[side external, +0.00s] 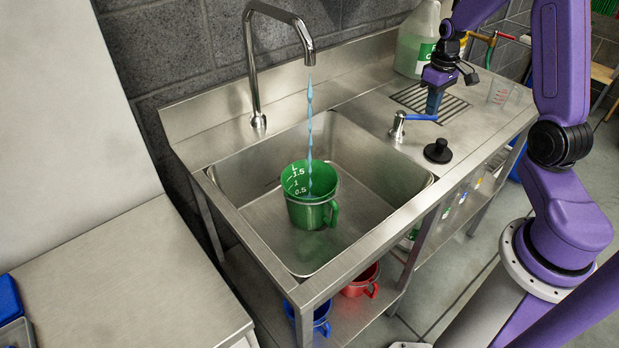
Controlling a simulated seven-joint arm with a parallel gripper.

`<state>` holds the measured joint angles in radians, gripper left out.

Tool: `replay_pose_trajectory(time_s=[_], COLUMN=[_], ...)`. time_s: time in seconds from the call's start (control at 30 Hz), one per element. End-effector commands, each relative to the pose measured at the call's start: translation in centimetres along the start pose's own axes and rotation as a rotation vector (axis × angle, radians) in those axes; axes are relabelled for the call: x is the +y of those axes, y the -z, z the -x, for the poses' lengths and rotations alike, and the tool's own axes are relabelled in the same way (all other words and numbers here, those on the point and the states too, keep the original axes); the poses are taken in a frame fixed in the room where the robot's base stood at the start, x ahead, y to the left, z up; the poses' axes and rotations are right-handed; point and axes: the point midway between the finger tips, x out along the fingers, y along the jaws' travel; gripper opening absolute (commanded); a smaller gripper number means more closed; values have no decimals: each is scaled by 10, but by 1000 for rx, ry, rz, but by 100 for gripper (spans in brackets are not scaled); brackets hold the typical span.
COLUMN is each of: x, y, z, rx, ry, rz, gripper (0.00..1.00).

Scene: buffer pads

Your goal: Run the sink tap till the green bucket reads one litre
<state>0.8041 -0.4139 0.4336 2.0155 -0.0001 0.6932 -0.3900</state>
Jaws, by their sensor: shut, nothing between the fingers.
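The green bucket (312,214) stands upright in the steel sink basin (372,165). Its inner wall carries white marks reading 0.5, 1 and 1.5 under an L. The tap spout (309,58) hangs above it, and a thin blue stream of water (310,130) falls into the bucket. The water level inside is hard to read; water seems low, near the 0.5 mark. The tap lever (421,117) has a blue handle on a steel post, right of the basin. My gripper (433,103) is shut and empty, pointing down just above the blue handle; I cannot tell whether it touches it.
A black plug (438,150) sits on the drainboard near the lever. A large jug (416,40) with a green label and a drain grate (430,100) are behind. A red bucket (361,282) and a blue bucket (318,318) stand on the shelf below. The left counter (120,280) is mostly bare.

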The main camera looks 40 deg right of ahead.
Motion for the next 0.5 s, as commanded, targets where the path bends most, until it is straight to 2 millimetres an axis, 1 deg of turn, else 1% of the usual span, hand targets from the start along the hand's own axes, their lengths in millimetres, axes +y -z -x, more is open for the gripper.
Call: replay_pose_trajectory(time_s=[0.1,0.3,0.4,0.5], x=[16,40,49,54], y=[16,41,51,56], z=[-1,-1,-1,-1], rx=[1,1,0,1], ry=[0,0,0,0], rz=[-3,-1,-1,-1], gripper=[0,0,0,0])
